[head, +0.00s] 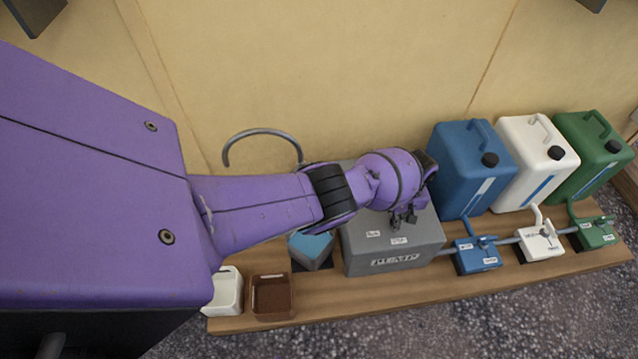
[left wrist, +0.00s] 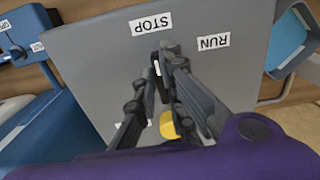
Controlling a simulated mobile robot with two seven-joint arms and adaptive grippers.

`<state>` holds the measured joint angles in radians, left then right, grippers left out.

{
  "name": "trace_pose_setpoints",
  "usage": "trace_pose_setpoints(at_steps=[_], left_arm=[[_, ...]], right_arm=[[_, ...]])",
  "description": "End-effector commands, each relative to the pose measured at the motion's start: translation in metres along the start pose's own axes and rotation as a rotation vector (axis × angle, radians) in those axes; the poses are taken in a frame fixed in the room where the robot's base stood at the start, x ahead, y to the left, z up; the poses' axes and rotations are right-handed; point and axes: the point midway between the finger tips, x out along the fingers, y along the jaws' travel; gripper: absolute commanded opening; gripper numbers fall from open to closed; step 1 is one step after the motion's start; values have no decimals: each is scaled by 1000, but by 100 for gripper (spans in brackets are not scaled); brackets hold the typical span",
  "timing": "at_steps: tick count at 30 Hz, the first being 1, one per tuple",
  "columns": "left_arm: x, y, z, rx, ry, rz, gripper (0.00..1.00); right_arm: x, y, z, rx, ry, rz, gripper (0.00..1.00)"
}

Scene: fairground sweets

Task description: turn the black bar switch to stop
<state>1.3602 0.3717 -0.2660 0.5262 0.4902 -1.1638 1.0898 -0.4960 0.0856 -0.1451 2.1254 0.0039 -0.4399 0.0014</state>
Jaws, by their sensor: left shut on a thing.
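The black bar switch (left wrist: 157,82) sits on the grey pump box (head: 365,258), between the fingers of my left gripper (left wrist: 168,62). It carries a small white mark, and that end points roughly towards the STOP label (left wrist: 150,24). The RUN label (left wrist: 213,42) is to the right of it in the left wrist view. My left gripper, also in the head view (head: 403,220), reaches down on the box and is shut on the bar. The fingers hide much of the bar. A yellow piece (left wrist: 168,126) shows partly behind them. My right gripper is not in view.
Blue (head: 462,180), white (head: 530,175) and green (head: 590,150) canisters stand to the right, with blue, white and green valve blocks in front. A blue-lined container (head: 312,252), a brown tray (head: 272,315) and a white tub (head: 228,290) are left on the wooden board.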

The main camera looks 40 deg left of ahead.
Motion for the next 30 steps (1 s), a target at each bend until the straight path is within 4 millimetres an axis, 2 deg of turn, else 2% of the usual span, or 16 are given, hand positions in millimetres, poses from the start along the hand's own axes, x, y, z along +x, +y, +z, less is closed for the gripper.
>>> trace_pose_setpoints(at_steps=[4,5,9,22,26,30], left_arm=[[0,0,-1,-3,1,-1,0],[-1,0,-1,-3,1,-1,12],[-1,0,-1,-2,2,0,28],[-6,2,-2,0,2,4,28],[-18,2,-2,0,1,5,28],[-38,1,-2,0,4,5,28]], right_arm=[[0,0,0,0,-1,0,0],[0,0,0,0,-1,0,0],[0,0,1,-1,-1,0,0],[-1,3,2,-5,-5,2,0],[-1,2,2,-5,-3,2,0],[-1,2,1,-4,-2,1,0]])
